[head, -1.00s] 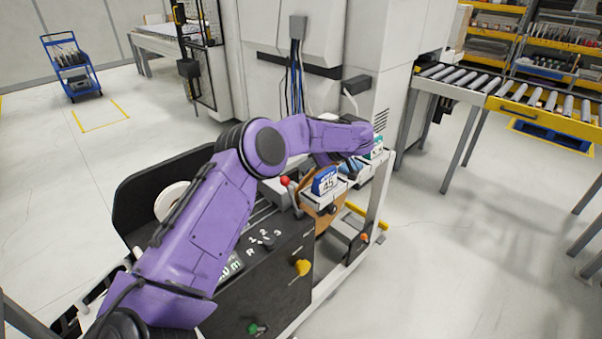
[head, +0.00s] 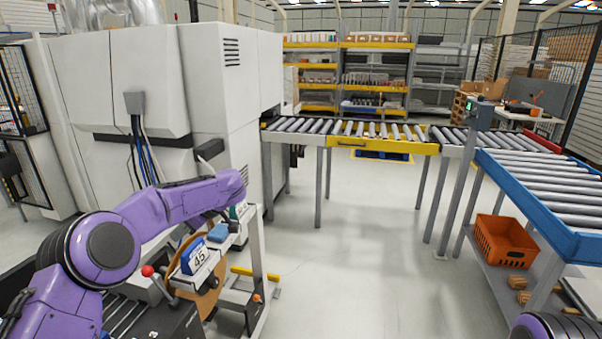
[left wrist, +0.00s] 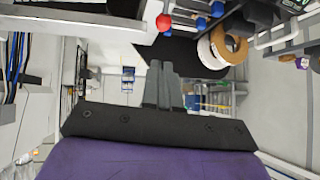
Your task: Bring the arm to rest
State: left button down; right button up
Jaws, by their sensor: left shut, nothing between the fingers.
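My purple left arm (head: 105,250) reaches in from the left over the edge banding machine's feed area. Its forearm points away to the right, and its wrist end is beside the white machine housing. The left gripper (left wrist: 161,66) shows in the left wrist view, with its two grey fingers together and nothing between them. In the head view the fingers are not clearly seen. A small purple part of my right arm (head: 550,326) shows at the bottom right corner; its gripper is out of view.
The blue 45 card (head: 195,257) and a red knob (head: 147,271) are below the left arm. The white machine (head: 210,80) stands close behind. Roller conveyors (head: 385,133) cross the back and right. An orange crate (head: 505,241) sits on a low shelf. The middle floor is clear.

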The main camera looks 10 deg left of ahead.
pick_arm(q)
jog(key=d+f+m+t+y, duration=0.1)
jog(key=d+f+t+y, duration=0.3)
jog(key=f+t, duration=0.7)
jog(key=s+d+f+m+h+b, duration=0.1)
jog(key=s+d+f+m+h, duration=0.2)
jog(key=f, duration=0.4)
jog(key=s+d+f+m+h, duration=0.2)
jog(key=s+f, duration=0.3)
jog(key=f, duration=0.2)
jog(key=s+d+f+m+g+h, duration=0.1)
jog(key=s+f, duration=0.3)
jog(key=s, duration=0.7)
jog(key=s+d+f+m+g+h+b, duration=0.1)
jog(key=s+f+m+g+h, duration=0.1)
jog(key=s, duration=0.9)
jog(key=s+d+f+m+g+h+b, duration=0.1)
jog(key=s+f+m+g, duration=0.1)
jog(key=s+f, duration=0.4)
jog(key=s+g, duration=0.1)
jog(key=s, duration=0.4)
jog(key=shift+d+f+m+h, duration=0.3)
jog(key=shift+d+m+h, duration=0.05)
jog(key=shift+m+h, duration=0.05)
